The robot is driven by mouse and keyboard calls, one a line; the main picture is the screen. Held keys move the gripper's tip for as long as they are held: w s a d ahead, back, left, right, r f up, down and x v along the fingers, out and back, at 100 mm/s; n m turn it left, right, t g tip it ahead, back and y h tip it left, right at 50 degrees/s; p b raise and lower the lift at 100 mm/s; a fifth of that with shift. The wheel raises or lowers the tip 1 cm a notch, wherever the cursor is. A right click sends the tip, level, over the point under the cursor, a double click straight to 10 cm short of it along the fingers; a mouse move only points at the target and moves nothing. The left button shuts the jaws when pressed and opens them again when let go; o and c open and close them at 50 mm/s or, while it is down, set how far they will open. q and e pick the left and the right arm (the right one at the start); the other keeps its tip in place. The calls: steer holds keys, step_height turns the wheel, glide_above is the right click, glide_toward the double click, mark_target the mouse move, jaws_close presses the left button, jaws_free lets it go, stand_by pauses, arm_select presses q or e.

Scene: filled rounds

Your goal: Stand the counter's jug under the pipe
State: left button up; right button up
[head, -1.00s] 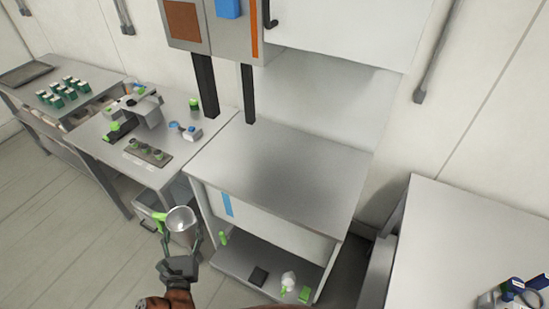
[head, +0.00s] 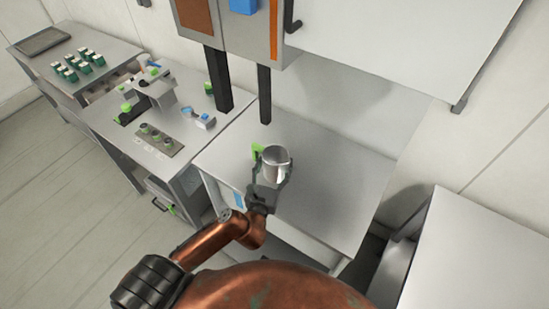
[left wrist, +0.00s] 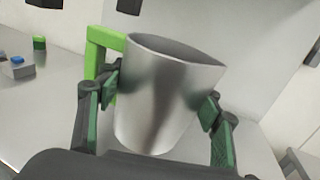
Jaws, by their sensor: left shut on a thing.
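The jug (head: 273,165) is a metal cup with a bright green handle, open at the top. My left gripper (head: 270,180) is shut around it, one finger on each side, over the left part of the grey counter (head: 325,190). In the left wrist view the jug (left wrist: 165,95) sits between the green finger pads, its handle to the left. I cannot tell whether its base touches the counter. Two dark vertical bars come down from the wall box behind it; the nearer one (head: 264,95) may be the pipe. My right gripper is not in view.
A wall box (head: 232,30) with a blue part and an orange strip hangs above the counter's back. A worktable (head: 120,110) with small devices stands left. The counter right of the jug is bare. Another bare table (head: 480,250) is at the right.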

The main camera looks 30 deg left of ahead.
arm_select(q)
steer(key=w+a+f, duration=0.3)
steer(key=f, duration=0.1)
steer(key=w+a+f+b, duration=0.1)
steer(key=w+a+f, duration=0.2)
steer(key=w+f, duration=0.1)
steer(key=w+a+f+b, duration=0.1)
steer(key=w+a+f, duration=0.2)
steer(key=f, duration=0.2)
steer(key=shift+w+a, duration=0.25)
steer(key=shift+w, duration=0.05)
steer(key=shift+r, duration=0.15)
steer(key=shift+f, duration=0.2)
steer(key=o, duration=1.4)
